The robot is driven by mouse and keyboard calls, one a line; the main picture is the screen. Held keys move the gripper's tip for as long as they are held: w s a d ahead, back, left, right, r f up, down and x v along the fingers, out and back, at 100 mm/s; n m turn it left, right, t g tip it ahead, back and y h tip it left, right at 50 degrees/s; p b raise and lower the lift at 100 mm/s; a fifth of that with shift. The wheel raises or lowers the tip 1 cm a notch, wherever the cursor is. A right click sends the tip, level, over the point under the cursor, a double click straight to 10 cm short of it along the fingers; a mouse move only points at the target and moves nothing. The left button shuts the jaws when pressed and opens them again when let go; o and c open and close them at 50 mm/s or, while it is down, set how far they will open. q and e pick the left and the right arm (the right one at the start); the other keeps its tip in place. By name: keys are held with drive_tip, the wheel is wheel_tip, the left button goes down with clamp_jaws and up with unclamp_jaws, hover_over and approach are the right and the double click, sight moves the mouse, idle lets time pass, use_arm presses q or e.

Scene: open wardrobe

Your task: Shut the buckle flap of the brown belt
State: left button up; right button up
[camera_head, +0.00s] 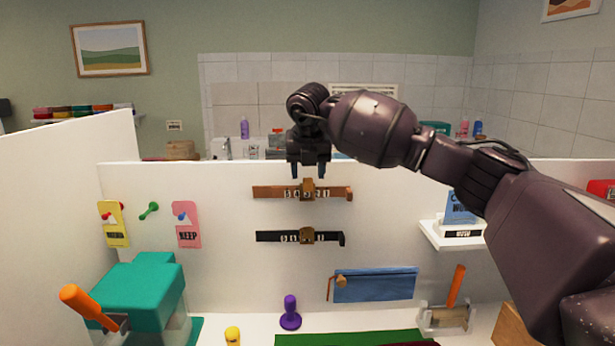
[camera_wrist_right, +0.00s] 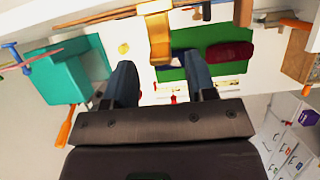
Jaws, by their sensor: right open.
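The brown belt (camera_head: 270,192) is fixed level on the upper part of the white panel, with its brass-brown buckle (camera_head: 308,188) near its middle. In the right wrist view the belt (camera_wrist_right: 100,18) runs along the top. Its buckle flap (camera_wrist_right: 159,38) stands out from the strap there, so it looks open. My right gripper (camera_head: 308,172) points down just above the buckle, open and empty. In the right wrist view its two fingers (camera_wrist_right: 163,75) are spread apart, with the flap beyond and between them. My left gripper is in neither view.
A black belt (camera_head: 270,237) with a brass buckle is fixed below. A blue pouch (camera_head: 375,285) hangs lower right. Yellow and pink tags (camera_head: 187,225) hang at left above a teal block (camera_head: 140,290). A small white shelf (camera_head: 455,237) juts out at right.

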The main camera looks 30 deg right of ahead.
sight(308, 179)
drive_tip(key=shift+x, duration=1.6)
drive_tip(key=shift+c, duration=0.5)
